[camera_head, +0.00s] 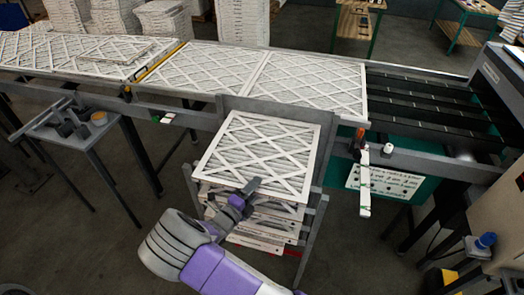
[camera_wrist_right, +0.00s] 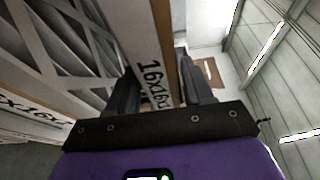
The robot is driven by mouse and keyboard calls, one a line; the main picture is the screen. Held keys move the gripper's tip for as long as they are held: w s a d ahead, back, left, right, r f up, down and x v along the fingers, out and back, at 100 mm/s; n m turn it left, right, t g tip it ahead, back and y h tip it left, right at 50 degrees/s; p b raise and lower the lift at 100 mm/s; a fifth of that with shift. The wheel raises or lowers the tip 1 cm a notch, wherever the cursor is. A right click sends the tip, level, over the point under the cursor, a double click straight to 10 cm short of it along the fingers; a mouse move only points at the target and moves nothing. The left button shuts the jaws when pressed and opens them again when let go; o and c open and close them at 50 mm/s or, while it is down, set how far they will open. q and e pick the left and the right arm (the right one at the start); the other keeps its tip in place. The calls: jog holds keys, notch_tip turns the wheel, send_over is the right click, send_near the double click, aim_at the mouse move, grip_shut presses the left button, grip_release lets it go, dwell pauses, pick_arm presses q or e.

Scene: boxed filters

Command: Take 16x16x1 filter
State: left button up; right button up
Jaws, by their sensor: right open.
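A stack of white framed filters with diagonal lattice faces stands in a grey rack; the top filter (camera_head: 260,145) lies flat. My right gripper (camera_head: 250,187) is at the front edge of this top filter in the head view. In the right wrist view, the edge of a filter (camera_wrist_right: 147,62) printed "16x16x1", its end partly hidden, lies between the two fingers of my right gripper (camera_wrist_right: 155,75). The fingers are open, and I cannot tell whether either touches the frame. More filters (camera_head: 262,222) are stacked below. My left gripper is not in view.
A conveyor (camera_head: 420,90) runs behind the rack, with large filters (camera_head: 310,80) on it. Grey rack posts (camera_head: 312,235) flank the stack. A small grey side table (camera_head: 80,135) stands at left. A white strip (camera_head: 365,185) hangs right of the rack.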

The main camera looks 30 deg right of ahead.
jog(key=shift+x, duration=0.8)
jog(key=shift+d, duration=0.35)
grip_shut()
jog(key=shift+r, duration=0.1)
